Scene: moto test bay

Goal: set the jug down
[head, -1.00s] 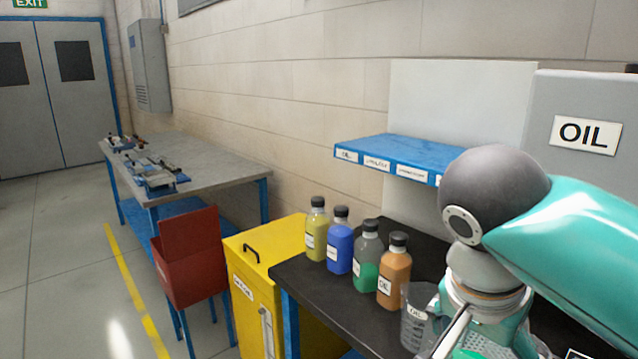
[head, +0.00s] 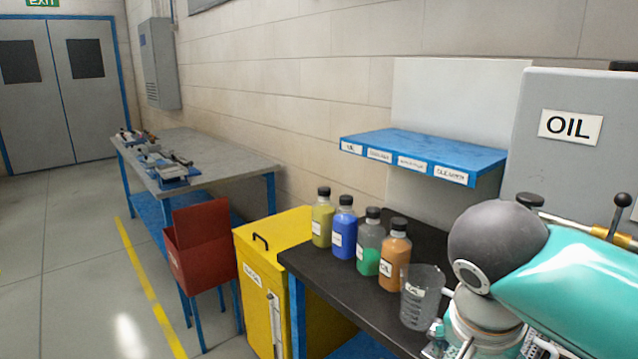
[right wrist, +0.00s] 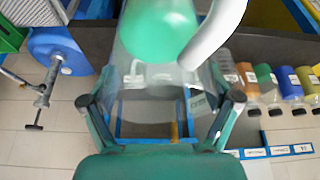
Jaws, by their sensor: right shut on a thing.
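The clear jug (head: 421,297) with an oil label is in the lower right of the head view, upright at the black workbench (head: 366,300). I cannot tell whether its base touches the top. In the right wrist view the see-through jug (right wrist: 150,108) is between the fingers of my right gripper (right wrist: 165,92), which is shut on it. In the head view my right arm and wrist hide most of that gripper. My left gripper is not in view.
Yellow, blue, green and orange bottles (head: 395,258) stand in a row just left of the jug. A blue labelled shelf (head: 425,150) hangs behind them. A grey oil cabinet (head: 560,95) stands at right. A yellow cabinet (head: 275,235) adjoins the bench on the left.

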